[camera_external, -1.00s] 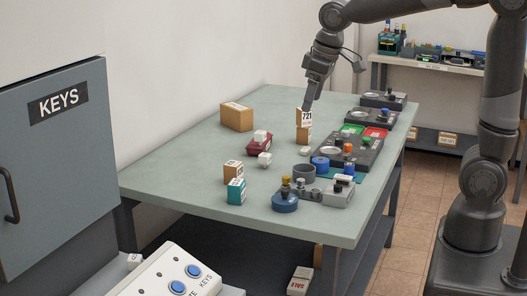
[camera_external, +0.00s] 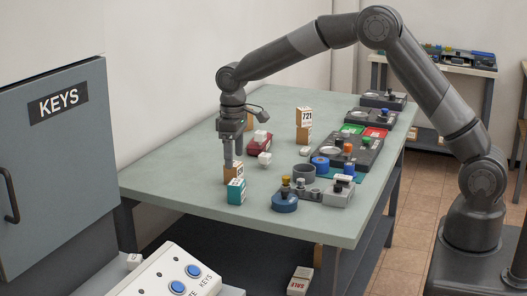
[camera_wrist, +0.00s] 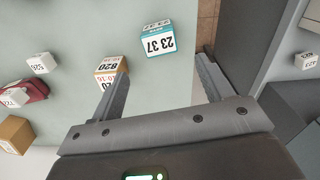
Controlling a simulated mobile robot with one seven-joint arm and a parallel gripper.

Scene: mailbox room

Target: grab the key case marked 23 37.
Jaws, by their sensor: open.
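The key case marked 23 37 (camera_wrist: 158,40) is a white and teal block. It stands near the table's left edge, just in front of a tan case in the external view (camera_external: 236,192). My gripper (camera_wrist: 158,78) is open and empty. In the wrist view the case lies beyond the fingertips, roughly between their lines. The tan case marked 820 (camera_wrist: 110,68) is by the left fingertip; I cannot tell if they touch. In the external view my gripper (camera_external: 233,160) is over the tan case (camera_external: 231,174), partly hiding it.
A small white block (camera_external: 264,159) and a dark red item (camera_external: 260,143) are behind. A stack marked 721 (camera_external: 304,125) stands further back. The front left tabletop is bare.

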